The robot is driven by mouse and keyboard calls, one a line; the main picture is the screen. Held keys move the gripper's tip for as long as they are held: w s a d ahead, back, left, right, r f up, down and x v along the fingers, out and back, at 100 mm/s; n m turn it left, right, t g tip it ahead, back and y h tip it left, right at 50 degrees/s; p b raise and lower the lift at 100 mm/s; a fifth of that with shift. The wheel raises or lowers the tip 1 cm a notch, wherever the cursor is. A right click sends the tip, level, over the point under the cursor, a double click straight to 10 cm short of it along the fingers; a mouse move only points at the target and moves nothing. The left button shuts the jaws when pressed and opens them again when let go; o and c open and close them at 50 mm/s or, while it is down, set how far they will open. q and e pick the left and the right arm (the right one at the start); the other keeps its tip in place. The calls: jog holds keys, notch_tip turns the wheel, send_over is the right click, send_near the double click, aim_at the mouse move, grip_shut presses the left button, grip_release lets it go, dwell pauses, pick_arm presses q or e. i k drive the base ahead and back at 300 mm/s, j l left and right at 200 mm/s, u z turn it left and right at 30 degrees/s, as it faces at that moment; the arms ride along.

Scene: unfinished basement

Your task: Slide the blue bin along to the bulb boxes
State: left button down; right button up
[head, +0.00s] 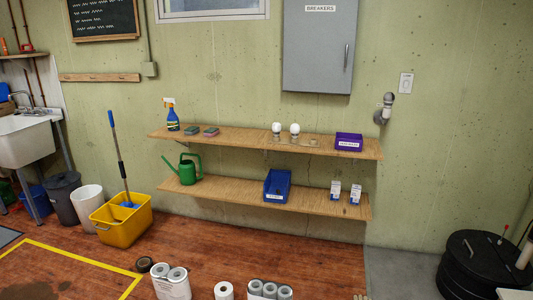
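The blue bin (277,188) is an open box with a white label on its front. It stands on the lower wooden shelf (230,197), a little right of the middle. Two small white and blue bulb boxes (335,190) stand upright on the same shelf, near its right end. A stretch of bare shelf lies between the bin and the boxes. Neither of my grippers shows in the head view.
The upper shelf (240,139) holds a spray bottle (173,120), sponges, two bulbs and a purple bin (349,142). A green watering can (185,170) stands left on the lower shelf. Paper rolls (172,282) and a yellow mop bucket (122,222) stand on the floor.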

aim_at(275, 179)
jog(key=i+j, duration=0.15)
jog(key=i, duration=0.3)
jog(key=i+j, duration=0.1)
jog(key=i, duration=0.3)
jog(key=i+j, duration=0.15)
jog(key=i, duration=0.3)
jog(key=i+j+z, duration=0.7)
jog(key=j, duration=0.15)
jog(key=j+z, duration=0.25)
jog(key=i+j+z, duration=0.1)
jog(key=j+z, duration=0.15)
jog(key=j, duration=0.25)
jog(key=i+j+z, duration=0.1)
jog(key=j+z, duration=0.15)
jog(key=j, duration=0.15)
jog(key=j+z, duration=0.2)
jog(key=j, duration=0.2)
